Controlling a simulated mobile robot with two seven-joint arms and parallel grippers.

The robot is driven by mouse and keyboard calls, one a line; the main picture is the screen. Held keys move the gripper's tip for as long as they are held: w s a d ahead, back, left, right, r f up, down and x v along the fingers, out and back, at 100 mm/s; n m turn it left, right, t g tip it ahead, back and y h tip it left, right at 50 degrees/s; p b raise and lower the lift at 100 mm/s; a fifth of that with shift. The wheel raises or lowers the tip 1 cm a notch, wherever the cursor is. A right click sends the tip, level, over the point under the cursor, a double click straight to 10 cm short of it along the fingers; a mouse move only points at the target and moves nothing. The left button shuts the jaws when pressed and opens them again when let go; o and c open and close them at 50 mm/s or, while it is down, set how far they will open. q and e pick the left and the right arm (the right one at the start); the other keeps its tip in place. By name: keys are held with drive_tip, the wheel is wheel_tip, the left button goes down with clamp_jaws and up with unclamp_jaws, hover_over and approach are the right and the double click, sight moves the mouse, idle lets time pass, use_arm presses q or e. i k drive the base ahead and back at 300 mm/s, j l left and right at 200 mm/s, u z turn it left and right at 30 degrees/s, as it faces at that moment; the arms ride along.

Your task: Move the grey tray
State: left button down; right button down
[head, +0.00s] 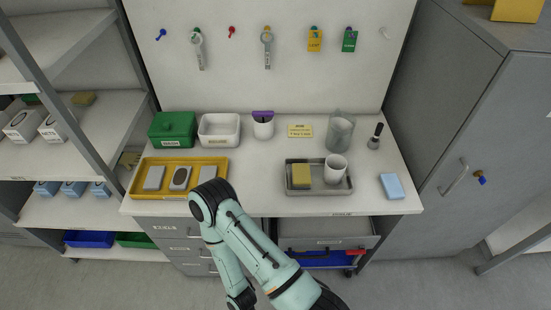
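The grey tray (318,191) lies flat on the white worktop, right of the middle and close to its front edge. A yellow block (301,174) stands in its left part and a white cup (336,168) in its right part. One of my arms rises from the bottom of the view, bends at the left of the tray and folds back down. It is apart from the tray. Neither of my grippers shows; the lower end of the folded arm leaves the picture at the bottom.
A yellow tray (180,196) with grey items lies left on the worktop (263,203). Behind stand a green box (173,129), a white bin (220,130) and a clear jug (341,131). A blue block (391,186) lies right of the grey tray. An open drawer (328,243) juts out below.

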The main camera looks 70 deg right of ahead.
sight(319, 187)
drive_tip(key=z, duration=2.85)
drive_tip(key=i+l+u, duration=0.15)
drive_tip(key=l, duration=0.45)
drive_tip(key=i+l+u, duration=0.15)
drive_tip(key=l, duration=0.45)
drive_tip(key=l+u, duration=0.15)
drive_tip(key=l, duration=0.5)
